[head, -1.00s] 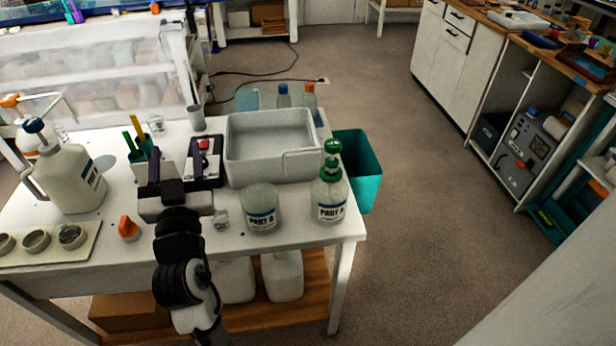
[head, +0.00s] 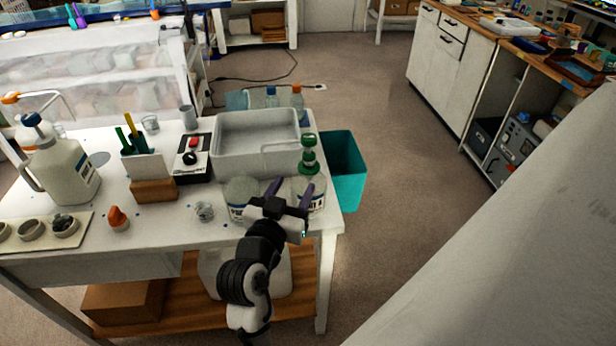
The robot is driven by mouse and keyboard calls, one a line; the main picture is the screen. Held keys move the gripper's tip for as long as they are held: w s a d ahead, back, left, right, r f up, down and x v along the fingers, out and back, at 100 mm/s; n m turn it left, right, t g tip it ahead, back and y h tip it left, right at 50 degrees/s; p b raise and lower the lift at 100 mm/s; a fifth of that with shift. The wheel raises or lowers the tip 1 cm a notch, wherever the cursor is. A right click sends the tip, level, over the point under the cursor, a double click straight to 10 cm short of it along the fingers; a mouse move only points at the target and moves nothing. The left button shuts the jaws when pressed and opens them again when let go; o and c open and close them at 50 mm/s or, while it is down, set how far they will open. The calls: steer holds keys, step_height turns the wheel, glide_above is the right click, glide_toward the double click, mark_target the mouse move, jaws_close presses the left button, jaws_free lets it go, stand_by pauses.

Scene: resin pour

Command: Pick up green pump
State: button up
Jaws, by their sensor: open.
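The green pump (head: 309,155) stands upright on the neck of a clear bottle (head: 318,192) at the right end of the white table. My gripper (head: 290,191) is open and empty, its two purple-grey fingers spread apart. It is in front of the bottle, with the fingertips below the pump's level and a little to its left. The right finger overlaps the bottle in the picture. I cannot tell whether it touches. My gripper hides part of the bottle and its label.
A clear labelled jar (head: 240,192) stands close at the left of my gripper. A grey tray (head: 228,158) lies behind, its handle near the pump. A teal bin (head: 345,170) stands on the floor beyond the table's right end.

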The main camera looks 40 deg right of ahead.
mark_target(307, 162)
steer(key=b+x, duration=0.4)
steer(key=b, duration=0.1)
steer(key=shift+w+d, duration=0.2)
steer(key=shift+d, duration=0.1)
steer(key=p+x, duration=0.1)
steer(key=x, duration=0.4)
steer(key=shift+w+d+r+p, duration=0.1)
steer(key=shift+d+r+p, duration=0.05)
steer(key=shift+p, duration=0.15)
steer(key=shift+w+d, duration=0.2)
steer(key=shift+d, duration=0.1)
steer(key=shift+c, duration=0.4)
jaws_close()
